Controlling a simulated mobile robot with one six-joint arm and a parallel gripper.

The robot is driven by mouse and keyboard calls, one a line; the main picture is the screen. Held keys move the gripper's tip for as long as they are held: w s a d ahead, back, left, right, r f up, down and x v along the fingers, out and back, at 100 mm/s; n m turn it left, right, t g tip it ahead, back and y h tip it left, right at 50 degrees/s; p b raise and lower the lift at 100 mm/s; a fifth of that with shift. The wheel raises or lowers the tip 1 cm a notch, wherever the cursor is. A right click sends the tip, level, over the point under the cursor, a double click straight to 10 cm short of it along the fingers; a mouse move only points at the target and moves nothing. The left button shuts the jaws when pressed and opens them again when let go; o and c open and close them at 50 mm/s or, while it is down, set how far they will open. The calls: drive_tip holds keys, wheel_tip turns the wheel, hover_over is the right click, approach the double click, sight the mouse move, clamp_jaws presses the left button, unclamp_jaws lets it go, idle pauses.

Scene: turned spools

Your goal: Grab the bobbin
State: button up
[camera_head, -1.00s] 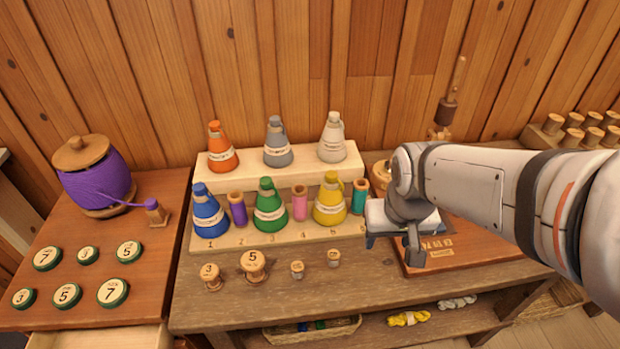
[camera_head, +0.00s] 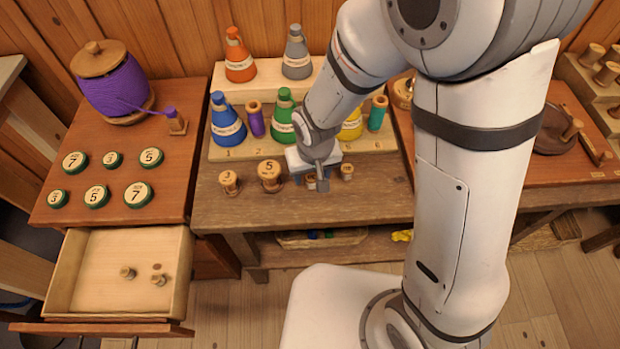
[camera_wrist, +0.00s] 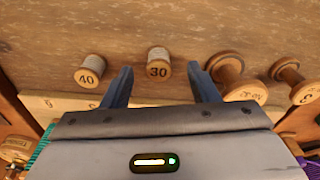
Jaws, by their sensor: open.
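My gripper (camera_head: 312,180) is open over the front part of the table. In the wrist view its two dark fingers (camera_wrist: 162,72) stand apart, with the small wooden bobbin marked 30 (camera_wrist: 159,63) lined up between their tips; no grip on it shows. The head view shows a small bobbin (camera_head: 311,182) partly hidden by my gripper. A similar small bobbin marked 40 (camera_wrist: 90,70) stands outside the fingers at the left in the wrist view, and at the right of my gripper in the head view (camera_head: 347,171).
Two larger spools (camera_head: 269,175) (camera_head: 229,181) stand left of my gripper. Coloured cones (camera_head: 228,125) and tubes stand on the stepped rack behind. An open drawer (camera_head: 95,290) at the lower left holds two small bobbins (camera_head: 128,272). Numbered discs (camera_head: 96,196) lie above it.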

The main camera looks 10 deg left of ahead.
sight(312, 177)
drive_tip(key=shift+w+a+f, duration=0.1)
drive_tip(key=shift+w+f, duration=0.1)
drive_tip(key=shift+f, duration=0.5)
drive_tip(key=shift+w+f, duration=0.15)
drive_tip(key=shift+f, duration=0.5)
drive_tip(key=shift+w+a+f, duration=0.1)
drive_tip(key=shift+w+f, duration=0.1)
drive_tip(key=shift+f, duration=0.5)
drive_tip(key=shift+c, duration=0.4)
drive_tip(key=c, duration=1)
drive_tip(key=shift+o, duration=0.2)
drive_tip(key=shift+r, duration=0.1)
